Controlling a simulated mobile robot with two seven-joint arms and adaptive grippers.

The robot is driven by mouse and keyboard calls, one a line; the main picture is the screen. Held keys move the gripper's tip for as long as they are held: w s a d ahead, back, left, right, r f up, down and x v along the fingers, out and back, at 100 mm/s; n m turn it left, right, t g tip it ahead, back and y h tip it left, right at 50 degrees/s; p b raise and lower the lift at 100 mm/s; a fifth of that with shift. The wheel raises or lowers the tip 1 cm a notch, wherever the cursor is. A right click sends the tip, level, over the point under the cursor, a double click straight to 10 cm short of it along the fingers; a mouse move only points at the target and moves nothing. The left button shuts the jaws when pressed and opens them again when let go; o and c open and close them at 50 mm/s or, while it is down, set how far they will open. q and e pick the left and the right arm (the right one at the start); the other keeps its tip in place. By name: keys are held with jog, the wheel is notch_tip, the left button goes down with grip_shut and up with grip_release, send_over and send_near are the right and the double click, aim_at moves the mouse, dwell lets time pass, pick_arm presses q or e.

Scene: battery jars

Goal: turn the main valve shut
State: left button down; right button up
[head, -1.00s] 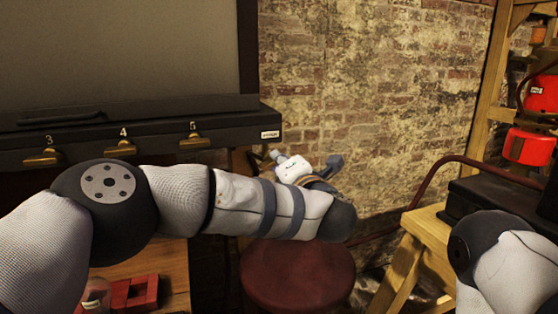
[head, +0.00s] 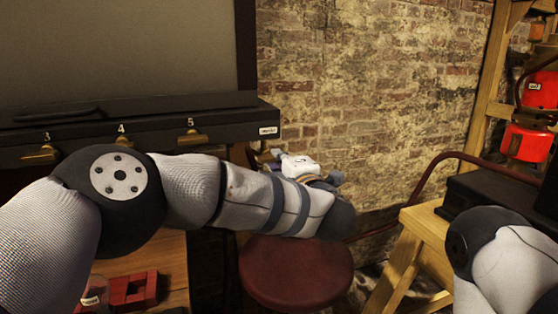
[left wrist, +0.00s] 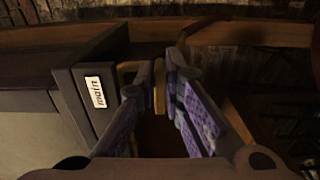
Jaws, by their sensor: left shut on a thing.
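The main valve's yellow brass handle (left wrist: 159,88) shows in the left wrist view beside the dark box end with a white "main" label (left wrist: 95,91). My left gripper (left wrist: 160,72) has its two fingers on either side of this handle and is shut on it. In the head view the left gripper's white body (head: 300,167) shows behind my forearm, just right of the black box. Its fingers and the main valve handle are hidden there. My right arm shows at the lower right, but its gripper is out of view.
The black box (head: 70,137) carries brass valves numbered 3, 4 and 5 (head: 192,139). A dark red stool (head: 295,280) stands below my left arm. A wooden stand (head: 425,230) and red containers (head: 527,142) are on the right. A brick wall (head: 380,90) is behind.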

pick_arm(q)
jog(key=shift+f, duration=0.1)
jog(key=c, duration=1.7)
grip_release()
jog(key=v, duration=1.2)
